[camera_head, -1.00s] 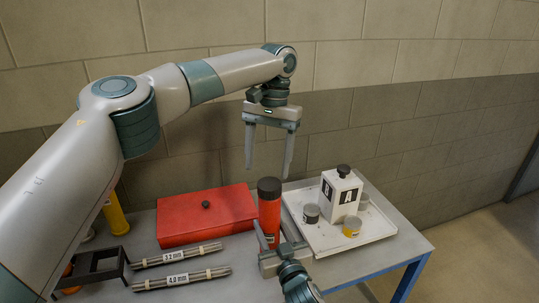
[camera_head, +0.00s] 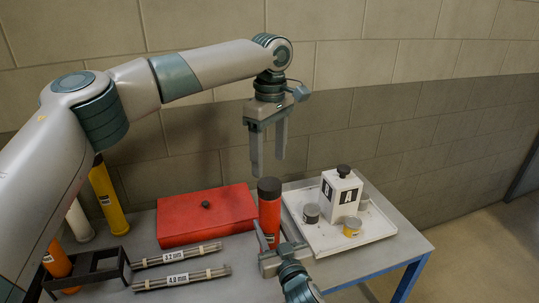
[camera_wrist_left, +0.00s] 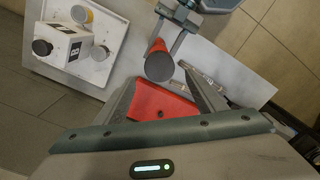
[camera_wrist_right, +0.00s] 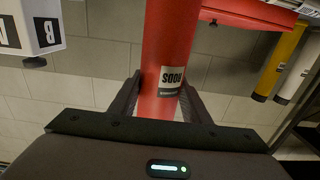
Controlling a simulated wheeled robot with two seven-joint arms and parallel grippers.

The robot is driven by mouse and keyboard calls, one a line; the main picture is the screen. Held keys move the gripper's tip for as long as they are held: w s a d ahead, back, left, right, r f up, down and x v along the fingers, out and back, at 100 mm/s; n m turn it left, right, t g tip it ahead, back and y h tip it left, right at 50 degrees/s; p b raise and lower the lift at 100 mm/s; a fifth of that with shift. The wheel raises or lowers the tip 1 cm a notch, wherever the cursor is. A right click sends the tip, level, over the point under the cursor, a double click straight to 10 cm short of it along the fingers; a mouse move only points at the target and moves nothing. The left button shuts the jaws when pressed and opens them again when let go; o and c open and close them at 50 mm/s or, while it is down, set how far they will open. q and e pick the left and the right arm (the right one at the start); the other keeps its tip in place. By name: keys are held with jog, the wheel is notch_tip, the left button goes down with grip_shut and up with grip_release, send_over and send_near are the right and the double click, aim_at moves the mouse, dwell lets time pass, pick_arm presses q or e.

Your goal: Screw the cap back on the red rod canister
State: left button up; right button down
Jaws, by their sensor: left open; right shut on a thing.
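The red rod canister (camera_head: 269,214) stands upright on the table, with a dark cap (camera_head: 269,184) on its top. It also shows in the right wrist view (camera_wrist_right: 170,45), with a label on its side. My right gripper (camera_head: 268,245) is shut on the canister's body from the front. My left gripper (camera_head: 268,165) is open and empty, pointing down above the cap and apart from it. In the left wrist view the round dark cap (camera_wrist_left: 159,66) lies just beyond and between the open fingers. Whether the cap is fully seated cannot be told.
A red box (camera_head: 205,213) with a black knob lies left of the canister. Two labelled rod bundles (camera_head: 180,279) lie in front of it. A white tray (camera_head: 345,240) at right holds a white block (camera_head: 341,193) and small jars. Yellow and orange tubes stand at left.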

aim_at(270, 183)
pick_arm(q)
jog(key=shift+r+n, duration=0.15)
jog(key=shift+n, duration=0.65)
jog(key=shift+f, duration=4)
